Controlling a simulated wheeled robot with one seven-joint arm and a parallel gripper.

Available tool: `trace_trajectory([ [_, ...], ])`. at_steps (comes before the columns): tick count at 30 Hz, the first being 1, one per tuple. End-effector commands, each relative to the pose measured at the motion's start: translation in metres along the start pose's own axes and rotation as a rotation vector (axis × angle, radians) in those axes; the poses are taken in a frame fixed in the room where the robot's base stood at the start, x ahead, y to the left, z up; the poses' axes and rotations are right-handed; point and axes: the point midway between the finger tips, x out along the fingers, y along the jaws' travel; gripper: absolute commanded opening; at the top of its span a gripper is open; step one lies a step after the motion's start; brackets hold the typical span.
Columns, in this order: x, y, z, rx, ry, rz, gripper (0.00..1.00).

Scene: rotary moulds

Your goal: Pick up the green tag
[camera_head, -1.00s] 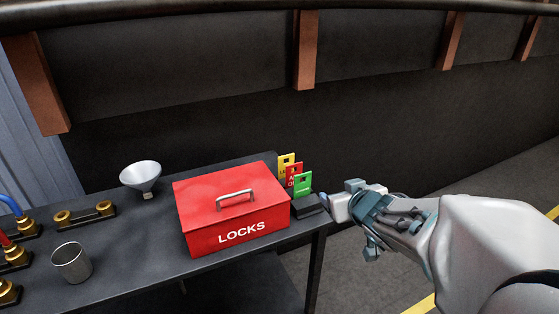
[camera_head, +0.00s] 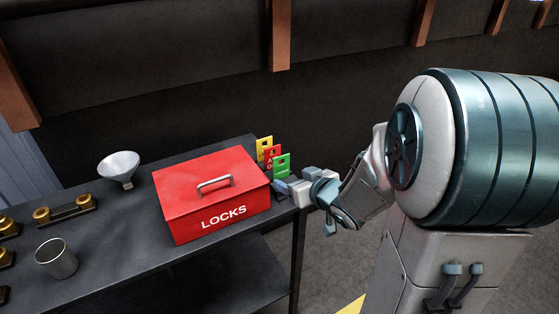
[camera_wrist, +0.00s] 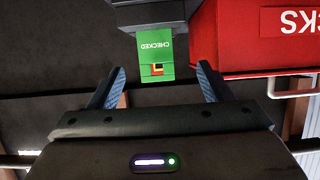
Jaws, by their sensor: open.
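The green tag (camera_head: 282,165) stands upright at the right end of the table, in front of a red tag (camera_head: 270,155) and a yellow tag (camera_head: 263,146). In the wrist view the green tag (camera_wrist: 154,55), marked CHECKED, hangs upside down in the picture from a dark holder (camera_wrist: 150,14). My gripper (camera_head: 281,187) is close to the tag, at its lower front in the head view. In the wrist view my gripper (camera_wrist: 160,76) is open, with the tag's free end between the two blue fingertips, apart from both. The tag's lower part is in the holder.
A red LOCKS box (camera_head: 212,190) with a metal handle stands just left of the tags, close to one finger in the wrist view. A funnel (camera_head: 119,167), a metal cup (camera_head: 56,258) and brass fittings (camera_head: 64,211) stand further left on the dark table (camera_head: 125,222).

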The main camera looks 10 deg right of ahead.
Motion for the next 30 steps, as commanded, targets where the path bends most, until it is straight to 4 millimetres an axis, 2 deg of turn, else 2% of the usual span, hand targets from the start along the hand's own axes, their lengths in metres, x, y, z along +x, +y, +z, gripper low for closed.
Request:
trace_trajectory([
  [6,0.010,0.000,-0.001,0.000,-0.007,0.007,0.73],
  [9,0.028,0.000,0.003,-0.003,-0.004,0.006,0.73],
  [17,0.044,0.002,0.002,-0.003,-0.004,0.008,0.73],
  [25,0.078,0.007,-0.002,-0.003,-0.005,0.007,0.73],
  [30,0.091,0.007,-0.002,-0.003,-0.004,0.008,0.73],
])
